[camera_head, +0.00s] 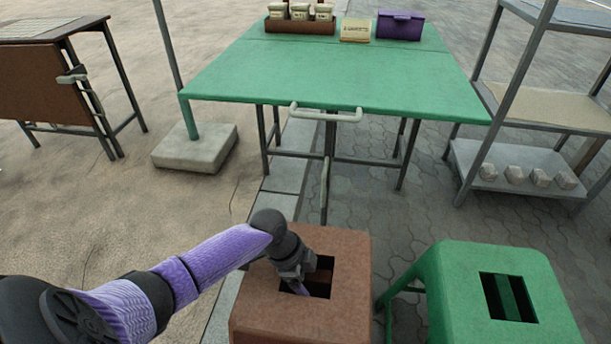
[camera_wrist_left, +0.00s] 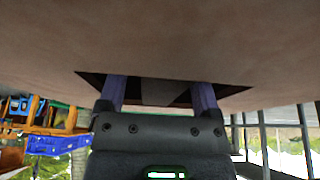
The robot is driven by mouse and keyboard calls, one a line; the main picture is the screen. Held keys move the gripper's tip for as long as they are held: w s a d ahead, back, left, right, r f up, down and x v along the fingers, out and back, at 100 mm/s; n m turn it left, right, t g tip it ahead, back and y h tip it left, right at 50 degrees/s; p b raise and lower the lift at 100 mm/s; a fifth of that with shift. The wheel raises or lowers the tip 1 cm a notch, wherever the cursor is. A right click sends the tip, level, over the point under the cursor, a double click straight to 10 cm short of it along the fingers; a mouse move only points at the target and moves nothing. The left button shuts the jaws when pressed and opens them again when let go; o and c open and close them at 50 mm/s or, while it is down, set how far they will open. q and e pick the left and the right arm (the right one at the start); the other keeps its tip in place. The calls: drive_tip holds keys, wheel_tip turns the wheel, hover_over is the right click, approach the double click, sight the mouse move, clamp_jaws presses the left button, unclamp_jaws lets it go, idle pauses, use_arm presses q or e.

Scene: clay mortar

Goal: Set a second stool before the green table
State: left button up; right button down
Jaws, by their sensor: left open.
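The green table (camera_head: 330,75) stands at the back middle, with a pale handle on its near edge. A brown stool (camera_head: 345,308) with a square slot in its seat stands in front of it, bottom middle. A green stool (camera_head: 455,290) with a similar slot stands to its right. My left gripper (camera_head: 299,284) is over the brown stool's slot, its fingers reaching down into the opening. In the left wrist view, its two purple fingers (camera_wrist_left: 161,92) are apart at the dark slot in the brown seat (camera_wrist_left: 160,40). The fingertips are hidden. My right gripper is out of view.
On the table are a brown rack of jars (camera_head: 300,24), a yellowish box (camera_head: 355,30) and a purple box (camera_head: 400,25). A pole on a concrete block (camera_head: 195,148) stands left of the table. A metal shelf (camera_head: 520,170) stands right; a brown table (camera_head: 50,85) far left.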

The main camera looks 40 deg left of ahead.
use_arm(q)
drive_tip(key=p+v, duration=0.2)
drive_tip(key=v, duration=0.1)
drive_tip(key=shift+r+p, duration=0.3)
drive_tip(key=shift+r, duration=0.1)
drive_tip(key=p+v, duration=0.4)
drive_tip(key=v, duration=0.3)
drive_tip(key=shift+a+r+p, duration=0.15)
drive_tip(key=shift+r+p, duration=0.15)
drive_tip(key=shift+p, duration=0.1)
drive_tip(key=shift+s+a+r, duration=0.2)
drive_tip(key=shift+r, duration=0.2)
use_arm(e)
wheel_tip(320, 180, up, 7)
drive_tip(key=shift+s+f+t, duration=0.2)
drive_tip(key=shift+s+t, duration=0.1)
use_arm(q)
drive_tip(key=shift+f, duration=0.1)
